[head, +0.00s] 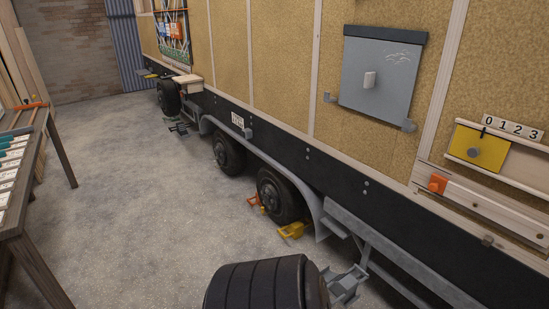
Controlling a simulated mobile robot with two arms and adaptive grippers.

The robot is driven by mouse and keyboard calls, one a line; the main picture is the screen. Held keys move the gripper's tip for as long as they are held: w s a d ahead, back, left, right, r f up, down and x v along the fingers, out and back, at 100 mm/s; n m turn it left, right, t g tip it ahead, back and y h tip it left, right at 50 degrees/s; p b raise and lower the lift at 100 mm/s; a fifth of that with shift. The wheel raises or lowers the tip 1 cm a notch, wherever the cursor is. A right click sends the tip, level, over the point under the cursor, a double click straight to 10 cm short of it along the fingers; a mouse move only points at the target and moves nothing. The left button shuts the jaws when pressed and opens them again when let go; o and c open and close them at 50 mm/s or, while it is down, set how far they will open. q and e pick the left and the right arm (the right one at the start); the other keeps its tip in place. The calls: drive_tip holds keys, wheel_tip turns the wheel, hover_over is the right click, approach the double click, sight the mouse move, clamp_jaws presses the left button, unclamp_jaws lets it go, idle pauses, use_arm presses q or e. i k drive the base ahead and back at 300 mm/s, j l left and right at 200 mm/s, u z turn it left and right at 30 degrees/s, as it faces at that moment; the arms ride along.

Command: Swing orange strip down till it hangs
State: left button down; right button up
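No part that is clearly a hinged orange strip can be made out. Several orange things show in the head view. An orange block (437,184) sits at the left end of a pale rail on the trailer's side at the right. Neither of my grippers is in view.
The trailer (280,70) runs along the right, with a grey hatch (381,75) and a yellow plate (480,148) below number tiles (513,128). Concrete floor (130,190) is free between table (45,160) and trailer.

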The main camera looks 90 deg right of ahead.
sight(531, 229)
drive_tip(key=z, duration=2.4)
drive_tip(key=k+j+z, duration=0.1)
drive_tip(key=z, duration=0.35)
drive_tip(key=k+j+z, duration=0.1)
drive_tip(key=z, duration=0.35)
drive_tip(key=k+j+z, duration=0.1)
drive_tip(key=z, duration=0.35)
drive_tip(key=k+z, duration=0.15)
drive_tip(key=z, duration=0.3)
